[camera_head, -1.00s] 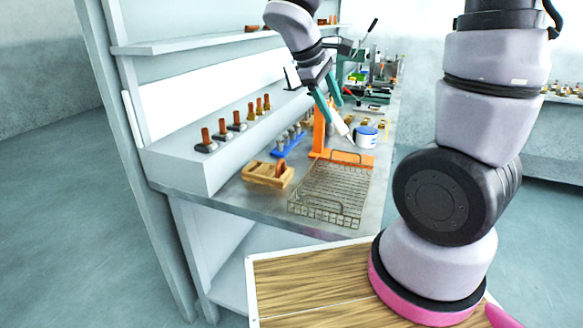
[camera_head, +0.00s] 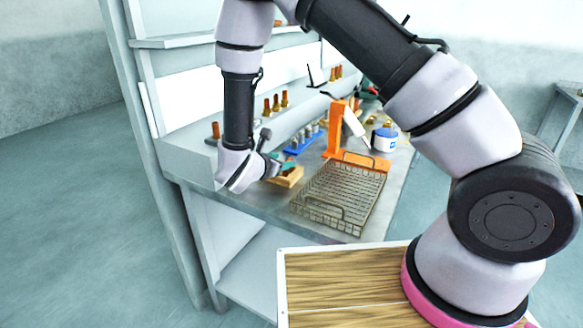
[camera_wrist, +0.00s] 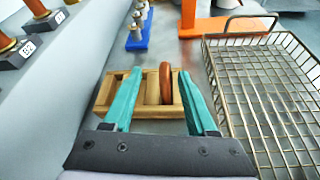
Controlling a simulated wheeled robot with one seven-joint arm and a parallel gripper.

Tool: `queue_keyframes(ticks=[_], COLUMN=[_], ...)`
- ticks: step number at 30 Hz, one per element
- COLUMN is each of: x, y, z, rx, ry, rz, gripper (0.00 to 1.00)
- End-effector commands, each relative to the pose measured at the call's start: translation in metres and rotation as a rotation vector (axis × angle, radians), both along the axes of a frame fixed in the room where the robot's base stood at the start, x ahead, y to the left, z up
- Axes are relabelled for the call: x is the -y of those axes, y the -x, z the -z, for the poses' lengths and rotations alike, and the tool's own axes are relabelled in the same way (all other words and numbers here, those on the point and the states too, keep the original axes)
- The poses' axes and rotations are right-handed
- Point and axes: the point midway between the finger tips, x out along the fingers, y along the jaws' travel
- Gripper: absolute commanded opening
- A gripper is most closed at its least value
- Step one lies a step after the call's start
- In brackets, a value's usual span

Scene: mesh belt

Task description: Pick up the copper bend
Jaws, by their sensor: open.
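The copper bend (camera_wrist: 166,83) stands in a slot of a small wooden rack in the wrist view, between the lines of my two fingers and nearer the right one. The wooden rack (camera_wrist: 152,97) lies on the bench, and part of it shows in the head view (camera_head: 289,178). My gripper (camera_wrist: 153,78) is open, with its two green fingers spread over the rack. The fingers appear apart from the bend, with nothing between them held. In the head view my wrist hides most of the rack, and the bend cannot be made out there.
A wire mesh basket (camera_wrist: 228,95) stands right of the rack, close to my right finger. An orange stand (camera_wrist: 205,24) and a blue holder (camera_wrist: 138,34) are behind. Copper pieces on dark numbered blocks (camera_wrist: 24,48) line the shelf at left.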

Motion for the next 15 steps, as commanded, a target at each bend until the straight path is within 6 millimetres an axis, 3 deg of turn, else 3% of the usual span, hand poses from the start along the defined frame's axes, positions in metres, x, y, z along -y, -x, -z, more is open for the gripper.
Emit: queue_keyframes(ticks=[3, 15], x=[0.01, 0.036], y=[-0.015, -0.046], z=[0.007, 0.027], rx=[0.0, -0.001], ry=[0.0, -0.001], rz=[0.005, 0.007], gripper=[0.58, 0.58])
